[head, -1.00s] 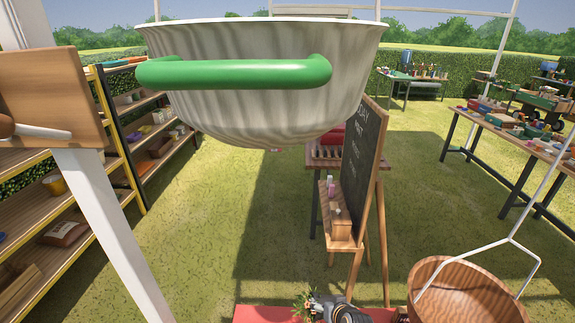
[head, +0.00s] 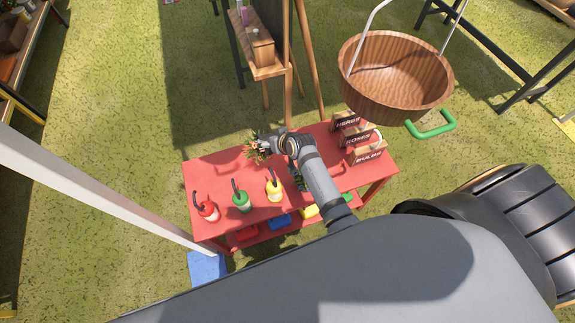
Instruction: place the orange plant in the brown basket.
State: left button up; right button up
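The orange plant (head: 252,149), a small green tuft with orange specks, is at the back edge of the red table in the head view. My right gripper (head: 268,144) is at the plant's right side, its tip against the leaves. The fingers are too small and dark to tell open from shut. Whether the plant rests on the table or is held is unclear. The brown basket (head: 385,105), a round wooden bowl with a green handle and white hanger wires, hangs at the upper right and looks empty inside. My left gripper is not in view.
The red table (head: 215,172) carries red (head: 207,210), green (head: 241,202) and yellow (head: 274,190) spray bottles, and wooden boxes (head: 366,155) labelled herbs, roses and bulbs. A bluish plant (head: 298,180) is partly behind my forearm. A white post (head: 105,190) stands left; an easel (head: 290,50) stands behind.

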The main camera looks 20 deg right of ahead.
jog(key=f+b, duration=0.1)
jog(key=b, duration=0.1)
jog(key=s+d+f+b, duration=0.1)
jog(key=f+b, duration=0.3)
jog(key=b, duration=0.1)
jog(key=shift+s+d, duration=0.25)
jog(key=shift+s, duration=0.15)
jog(key=shift+s+d+r, duration=0.1)
jog(key=shift+s+r, duration=0.05)
jog(key=b, duration=0.1)
send_over(279, 170)
notch_tip(279, 170, down, 6)
pick_arm(q)
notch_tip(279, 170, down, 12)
jog(key=b, duration=0.1)
pick_arm(e)
jog(key=shift+f, duration=1.95)
jog(key=shift+s+f, duration=0.1)
jog(key=shift+f, duration=0.05)
jog(key=o, duration=1.6)
